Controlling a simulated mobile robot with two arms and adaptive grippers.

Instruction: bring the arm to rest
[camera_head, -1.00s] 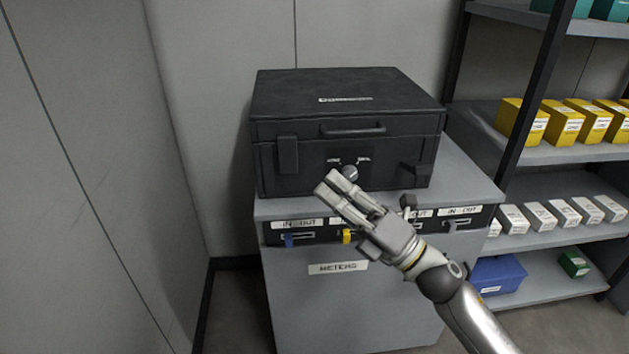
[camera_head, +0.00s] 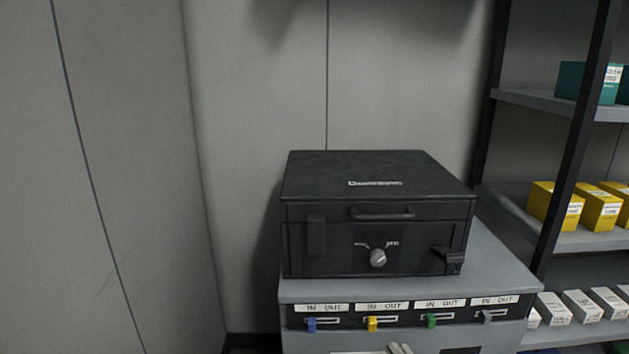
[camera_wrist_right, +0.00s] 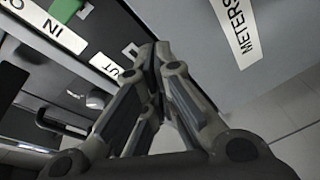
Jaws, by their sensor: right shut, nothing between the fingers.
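My right gripper (camera_head: 401,349) barely shows at the bottom edge of the head view, below the cabinet's row of slots. In the right wrist view the right gripper (camera_wrist_right: 152,55) has its fingertips together with nothing between them. It is close to the cabinet front, near the IN/OUT labels and the METERS label (camera_wrist_right: 250,32). The rest of my right arm is out of the head view. My left gripper is in neither view.
A black case (camera_head: 380,195) with a knob (camera_head: 377,258) stands on the grey cabinet (camera_head: 400,290). Coloured tabs, including a green one (camera_head: 431,320), sit in the front slots. A shelf (camera_head: 560,237) with yellow boxes (camera_head: 600,209) stands at right.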

